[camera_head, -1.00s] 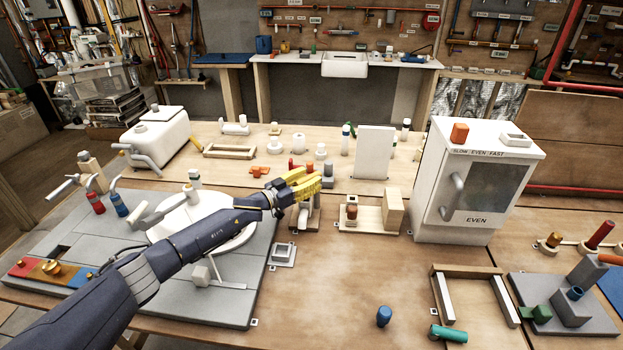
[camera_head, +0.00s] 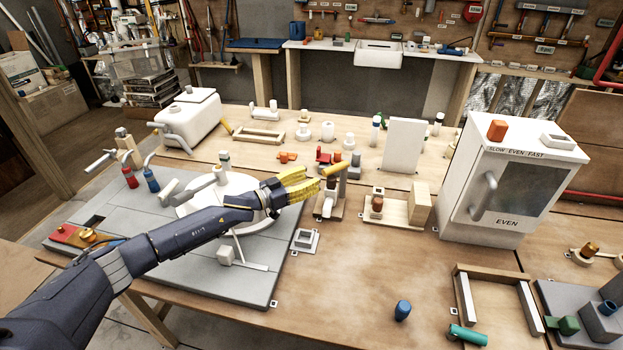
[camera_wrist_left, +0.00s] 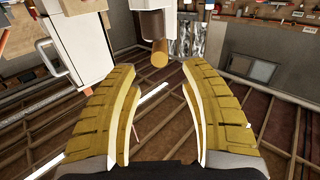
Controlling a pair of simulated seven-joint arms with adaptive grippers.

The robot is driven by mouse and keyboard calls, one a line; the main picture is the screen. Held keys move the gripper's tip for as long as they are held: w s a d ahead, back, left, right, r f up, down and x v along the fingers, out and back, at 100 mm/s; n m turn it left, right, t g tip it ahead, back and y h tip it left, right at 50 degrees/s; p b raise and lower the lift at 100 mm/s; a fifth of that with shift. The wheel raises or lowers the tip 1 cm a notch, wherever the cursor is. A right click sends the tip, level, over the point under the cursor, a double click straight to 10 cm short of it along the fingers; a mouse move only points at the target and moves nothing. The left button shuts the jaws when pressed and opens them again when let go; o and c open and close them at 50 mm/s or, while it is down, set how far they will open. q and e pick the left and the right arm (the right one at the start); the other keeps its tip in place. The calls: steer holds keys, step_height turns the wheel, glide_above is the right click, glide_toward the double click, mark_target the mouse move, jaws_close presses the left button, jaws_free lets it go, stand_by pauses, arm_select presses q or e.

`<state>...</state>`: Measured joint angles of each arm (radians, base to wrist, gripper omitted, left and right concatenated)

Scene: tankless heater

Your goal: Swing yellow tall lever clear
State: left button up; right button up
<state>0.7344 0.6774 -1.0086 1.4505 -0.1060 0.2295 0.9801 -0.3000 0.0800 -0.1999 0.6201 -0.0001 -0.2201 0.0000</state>
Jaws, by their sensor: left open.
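The yellow tall lever shows as a yellow-orange cylindrical handle (camera_head: 337,168) at the top of a grey post on a small wooden base (camera_head: 331,209), in the middle of the table in the head view. My left gripper (camera_head: 316,182) has yellow fingers and is just left of the handle, pointing toward it. In the left wrist view the handle's round end (camera_wrist_left: 160,54) is ahead, centred beyond the gap between the open fingers (camera_wrist_left: 160,78). I see no contact with it. My right gripper is not in view.
A wooden tray with blocks (camera_head: 394,222) stands just right of the lever's base. A white cabinet (camera_head: 505,222) stands farther right. Red and grey fittings (camera_head: 353,166) are behind the handle. A white round basin (camera_head: 262,235) lies beneath my left arm. The table's front middle is mostly clear.

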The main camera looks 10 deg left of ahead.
arm_select(q)
steer(key=shift+f, duration=0.15)
steer(key=shift+c, duration=0.8)
steer(key=s+d+m, duration=0.1)
steer(key=s, duration=0.1)
steer(key=s+d+r+m, duration=0.1)
steer(key=d, duration=0.1)
steer(key=s+d+r+m, duration=0.1)
steer(key=s+d, duration=0.1)
steer(key=shift+s+d+g, duration=0.2)
steer(key=shift+s+g, duration=0.1)
jaws_close()
steer(key=s+d+r+m+t+y, duration=0.1)
steer(key=s+d+r+m+y, duration=0.15)
steer(key=m, duration=0.25)
steer(key=w+f+m+t+y, duration=0.1)
steer(key=w+f+m, duration=0.1)
steer(key=w, duration=0.8)
steer(key=shift+w+d+f+m, duration=0.25)
steer(key=shift+w+m, duration=0.1)
steer(key=shift+m, duration=0.15)
